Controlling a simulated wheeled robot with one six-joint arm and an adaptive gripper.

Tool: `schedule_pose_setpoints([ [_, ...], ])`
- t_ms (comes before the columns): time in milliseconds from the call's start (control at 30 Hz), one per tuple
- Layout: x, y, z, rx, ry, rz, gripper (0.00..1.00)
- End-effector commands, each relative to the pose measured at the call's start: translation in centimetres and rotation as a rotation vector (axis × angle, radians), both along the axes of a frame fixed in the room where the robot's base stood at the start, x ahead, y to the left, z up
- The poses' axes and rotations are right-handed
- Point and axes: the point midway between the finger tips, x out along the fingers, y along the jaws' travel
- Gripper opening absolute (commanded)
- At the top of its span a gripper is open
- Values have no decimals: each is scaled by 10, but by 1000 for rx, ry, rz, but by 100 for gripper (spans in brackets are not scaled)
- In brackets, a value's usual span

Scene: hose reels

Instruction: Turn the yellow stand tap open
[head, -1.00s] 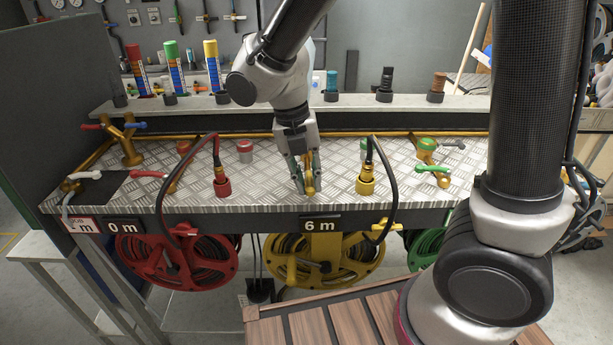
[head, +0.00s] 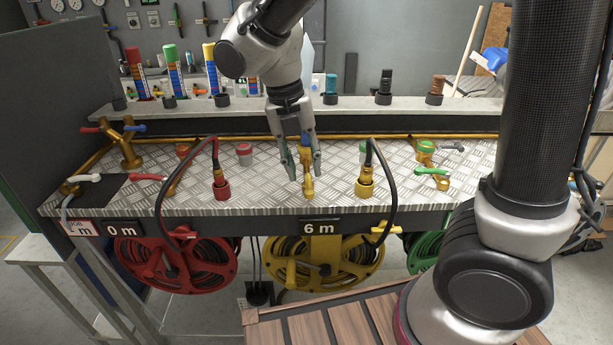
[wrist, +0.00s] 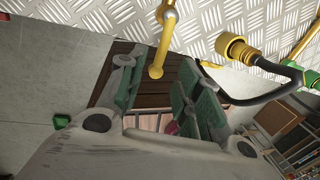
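The yellow stand tap (head: 308,186) stands on the metal plate bench top, above the 6 m sign. In the wrist view its yellow arm (wrist: 162,48) reaches between my fingers, with a rounded end. My gripper (head: 302,166) points down around the tap's upper part. Its green-padded fingers also show wide apart in the wrist view (wrist: 160,100), with gaps on both sides of the yellow arm. It is open and holds nothing. A small blue part (head: 305,139) shows at the tap's top, partly hidden by my gripper, so I cannot tell the handle's position.
A yellow hose coupling (head: 365,187) with a black hose stands right of the tap, and a red coupling (head: 221,186) stands left. A yellow hose reel (head: 345,270) hangs below the bench. A raised shelf (head: 350,106) with nozzles runs behind.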

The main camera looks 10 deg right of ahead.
Motion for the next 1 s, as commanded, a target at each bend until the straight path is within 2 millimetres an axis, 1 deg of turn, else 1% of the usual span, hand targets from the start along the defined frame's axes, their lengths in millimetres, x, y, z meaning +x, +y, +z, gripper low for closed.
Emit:
schedule_pose_setpoints([
  [33,1,3,12,4,-4,1,34],
  [200,2,10,47,2,-3,1,34],
  [300,2,12,61,2,-2,0,34],
  [400,2,13,69,1,0,0,34],
  [500,2,14,73,1,0,0,34],
  [767,2,14,73,0,0,-2,34],
  [833,2,14,73,-1,-6,-31,34],
  [867,3,14,73,-2,-11,-58,34],
  [933,4,15,72,0,-36,-165,34],
  [967,4,16,72,3,-51,-230,34],
  [1000,4,17,70,7,-71,-335,34],
])
